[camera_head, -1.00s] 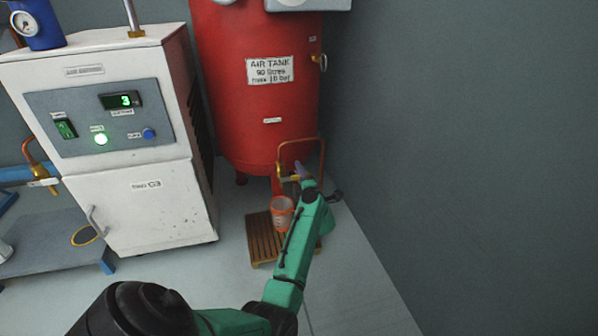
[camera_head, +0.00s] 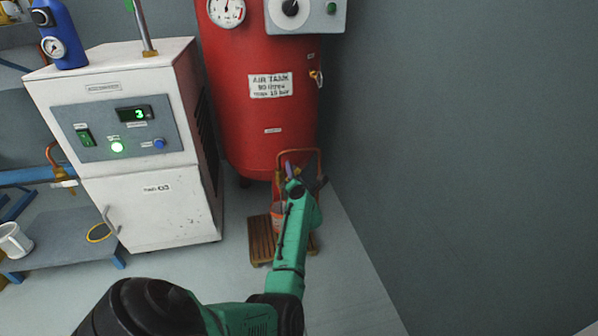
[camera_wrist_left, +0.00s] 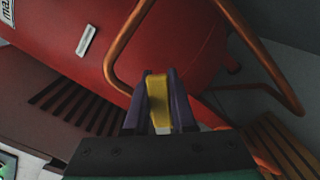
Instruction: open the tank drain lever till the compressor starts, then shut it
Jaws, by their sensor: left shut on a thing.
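The red air tank (camera_head: 270,130) stands behind my left arm and also fills the back of the left wrist view (camera_wrist_left: 185,45). My left gripper (camera_head: 291,172) is low at the tank's front. In the left wrist view its two purple fingers (camera_wrist_left: 159,105) are shut on the yellow drain lever (camera_wrist_left: 158,98), one finger on each side. In the head view my gripper mostly hides the lever. The valve body behind it is not clear. My right gripper is not in view.
A copper pipe hoop (camera_head: 319,158) rises beside the lever. An orange cup (camera_head: 277,217) stands on a wooden slatted stand (camera_head: 260,240), partly behind my arm. The white air dryer (camera_head: 150,205) stands left, its display (camera_head: 134,113) lit. A grey wall closes the right side.

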